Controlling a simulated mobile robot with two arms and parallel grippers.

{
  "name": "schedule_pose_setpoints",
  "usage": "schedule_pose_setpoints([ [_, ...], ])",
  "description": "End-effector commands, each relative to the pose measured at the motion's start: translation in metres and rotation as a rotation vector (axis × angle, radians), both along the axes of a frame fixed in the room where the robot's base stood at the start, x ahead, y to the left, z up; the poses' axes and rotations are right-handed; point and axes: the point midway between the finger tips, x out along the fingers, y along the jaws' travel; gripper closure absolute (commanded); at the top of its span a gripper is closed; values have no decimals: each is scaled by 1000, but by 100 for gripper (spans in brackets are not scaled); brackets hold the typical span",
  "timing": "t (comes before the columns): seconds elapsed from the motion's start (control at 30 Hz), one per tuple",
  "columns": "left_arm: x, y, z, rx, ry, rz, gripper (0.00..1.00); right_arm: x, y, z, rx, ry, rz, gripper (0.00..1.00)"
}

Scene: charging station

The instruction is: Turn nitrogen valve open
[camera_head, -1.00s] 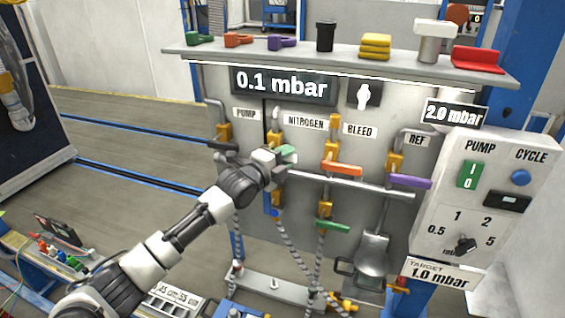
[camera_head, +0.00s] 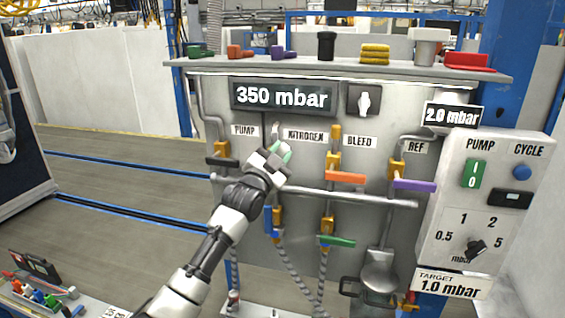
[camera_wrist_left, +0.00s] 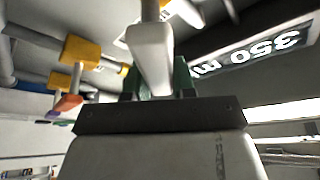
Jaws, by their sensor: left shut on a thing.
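The nitrogen valve sits on the grey panel just left of the NITROGEN label (camera_head: 305,136), and its body is mostly hidden behind my left gripper (camera_head: 280,154). In the left wrist view, a pale grey handle (camera_wrist_left: 152,58) runs away between the dark green fingers of my left gripper (camera_wrist_left: 157,82), which is shut on it. In the head view, green finger parts show at the front of the gripper. The display (camera_head: 282,96) above reads 350 mbar. My right gripper is not in view.
A black handle (camera_head: 222,162) under PUMP is left of my gripper. Orange (camera_head: 346,178), purple (camera_head: 414,186) and green (camera_head: 337,241) handles are to the right. A grey horizontal pipe (camera_head: 350,197) crosses below. A shelf (camera_head: 340,69) with several parts overhangs the panel.

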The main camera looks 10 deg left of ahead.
Motion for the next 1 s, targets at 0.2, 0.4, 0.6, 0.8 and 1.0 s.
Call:
schedule_pose_setpoints([
  [0.2, 1, 9, 4, -211, 12, 0, 100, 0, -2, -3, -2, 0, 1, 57],
  [0.4, 1, 18, 8, -386, 19, 0, 100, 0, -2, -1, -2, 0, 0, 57],
  [0.6, 1, 26, 9, -526, 25, 1, 100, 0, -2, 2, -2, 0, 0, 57],
  [0.8, 2, 31, 10, -617, 28, 1, 100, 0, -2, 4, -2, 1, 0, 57],
  [1.0, 2, 34, 10, -663, 28, 0, 100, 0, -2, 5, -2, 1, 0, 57],
])
